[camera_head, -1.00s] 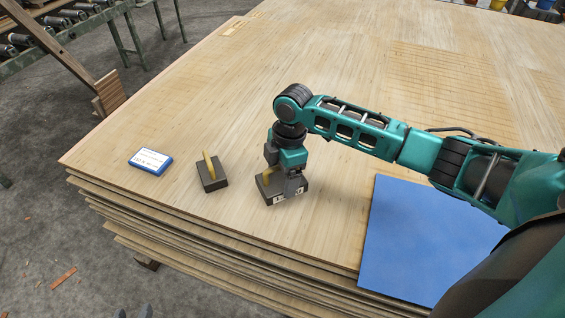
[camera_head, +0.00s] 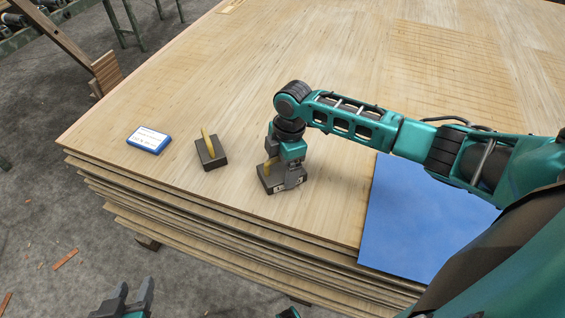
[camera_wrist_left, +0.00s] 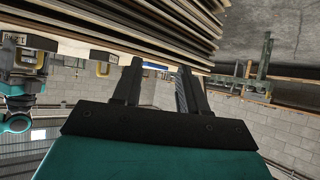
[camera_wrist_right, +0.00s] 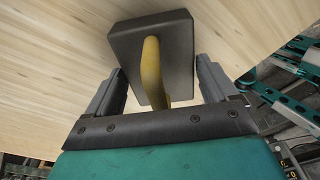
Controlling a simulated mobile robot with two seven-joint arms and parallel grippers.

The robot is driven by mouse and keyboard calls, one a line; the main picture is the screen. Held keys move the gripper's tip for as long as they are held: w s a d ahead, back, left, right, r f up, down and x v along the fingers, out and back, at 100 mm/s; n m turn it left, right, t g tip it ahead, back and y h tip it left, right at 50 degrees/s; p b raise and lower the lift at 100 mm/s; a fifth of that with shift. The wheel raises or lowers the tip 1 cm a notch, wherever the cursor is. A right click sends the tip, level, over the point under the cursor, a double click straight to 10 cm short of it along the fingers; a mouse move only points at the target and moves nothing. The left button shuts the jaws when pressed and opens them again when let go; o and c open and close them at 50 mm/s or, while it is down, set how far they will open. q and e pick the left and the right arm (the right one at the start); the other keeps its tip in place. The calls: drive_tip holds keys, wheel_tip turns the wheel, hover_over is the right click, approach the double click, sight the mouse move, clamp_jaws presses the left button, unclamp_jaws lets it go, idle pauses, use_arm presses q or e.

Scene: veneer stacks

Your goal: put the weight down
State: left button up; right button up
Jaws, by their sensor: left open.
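A dark block weight with a yellow handle (camera_head: 268,186) is at the near part of the veneer stack, below my right gripper (camera_head: 284,172). It appears to rest on the top sheet. In the right wrist view the gripper's fingers (camera_wrist_right: 159,70) are spread wide on both sides of the yellow handle (camera_wrist_right: 151,70), with gaps beside it. The weight's dark body (camera_wrist_right: 180,40) lies beyond the fingertips. My left gripper (camera_head: 136,286) is open and empty, low in front of the stack, off its edge.
A second weight (camera_head: 211,155) stands to the left on the veneer stack (camera_head: 330,130). A blue-and-white box (camera_head: 149,140) lies further left. A blue sheet (camera_head: 400,225) lies to the right, partly under my right arm. The top behind the weights is clear.

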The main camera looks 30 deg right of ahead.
drive_tip(key=shift+o, duration=1.1)
